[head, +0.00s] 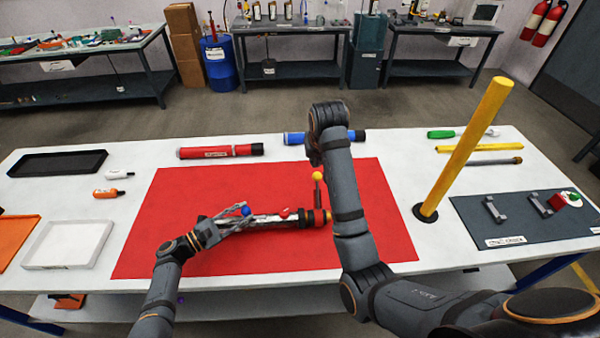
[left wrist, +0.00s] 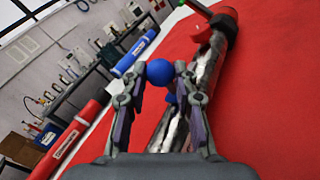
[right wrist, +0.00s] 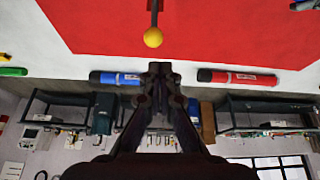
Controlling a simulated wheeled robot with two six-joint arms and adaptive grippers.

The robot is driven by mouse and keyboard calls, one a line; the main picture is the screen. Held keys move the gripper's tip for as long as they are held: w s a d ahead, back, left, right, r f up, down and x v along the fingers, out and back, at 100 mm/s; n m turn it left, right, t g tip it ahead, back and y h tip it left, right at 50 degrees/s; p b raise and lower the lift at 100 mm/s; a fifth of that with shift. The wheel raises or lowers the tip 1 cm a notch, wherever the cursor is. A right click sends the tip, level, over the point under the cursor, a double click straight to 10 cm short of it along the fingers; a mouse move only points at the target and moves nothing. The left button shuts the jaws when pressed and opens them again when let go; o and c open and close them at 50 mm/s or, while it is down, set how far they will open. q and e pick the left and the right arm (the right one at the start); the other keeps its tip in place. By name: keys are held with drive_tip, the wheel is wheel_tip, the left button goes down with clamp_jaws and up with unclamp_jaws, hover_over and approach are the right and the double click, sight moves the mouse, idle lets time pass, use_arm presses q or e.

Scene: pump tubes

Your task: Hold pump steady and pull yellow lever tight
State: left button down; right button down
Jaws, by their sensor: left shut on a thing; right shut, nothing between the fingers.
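The pump (head: 268,219), a silver tube with a dark and red collar at its right end, lies on the red mat (head: 170,215). A yellow ball on a dark upright lever (head: 317,177) stands at that end; the ball (right wrist: 153,37) also shows in the right wrist view. My left gripper (head: 236,216) is at the pump's left part. In the left wrist view its fingers (left wrist: 160,82) close on a blue ball knob (left wrist: 159,72) beside the silver tube. My right gripper (right wrist: 160,70) is shut and empty, apart from the yellow ball; my right arm largely hides it in the head view.
A red tube (head: 220,151) and a blue tube (head: 295,138) lie behind the mat. A yellow post (head: 465,145) stands right of my right arm. A black tray (head: 57,163), a white tray (head: 68,245) and a grey mat with brackets (head: 480,220) lie at the sides.

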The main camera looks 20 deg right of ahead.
drive_tip(key=w+d+r+n+g+y, duration=0.1)
drive_tip(key=w+d+g, duration=0.1)
drive_tip(key=w, duration=0.6)
drive_tip(key=shift+n+g, duration=0.3)
drive_tip(key=shift+g, duration=0.4)
drive_tip(key=shift+w+d, duration=0.1)
wheel_tip(320, 180, down, 10)
drive_tip(key=w, duration=0.1)
drive_tip(key=s, duration=0.1)
drive_tip(key=s+r, duration=0.1)
drive_tip(key=s, duration=0.1)
drive_tip(key=shift+s+a, duration=0.2)
drive_tip(key=shift+s, duration=0.1)
drive_tip(key=shift+s+a+t, duration=0.1)
drive_tip(key=shift+s+t, duration=0.15)
drive_tip(key=shift+t, duration=0.45)
